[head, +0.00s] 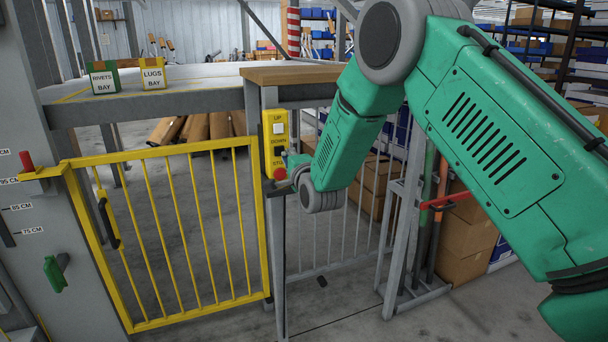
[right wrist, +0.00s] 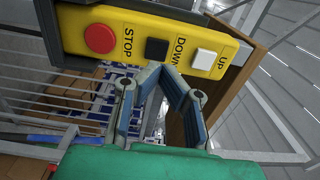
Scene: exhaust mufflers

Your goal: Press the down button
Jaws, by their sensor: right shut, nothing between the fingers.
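A yellow control box (head: 268,125) is fixed to the post beside the yellow gate in the head view. It fills the top of the right wrist view (right wrist: 137,20). There its black down button (right wrist: 156,50) sits between the red stop button (right wrist: 100,38) and the white up button (right wrist: 204,59). My right gripper (right wrist: 158,70) is shut and empty, with its fingertips just below the down button in the picture. I cannot tell whether they touch it. In the head view the right gripper (head: 288,158) is at the box, partly covering its lower right side. My left gripper is not in view.
A yellow gate (head: 185,150) closes the space left of the post. A raised platform with a wooden edge (head: 300,74) is above and behind the box. The rivets bin (head: 104,82) and lugs bin (head: 153,78) stand on it. A grey rack (head: 403,220) and cartons are at right.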

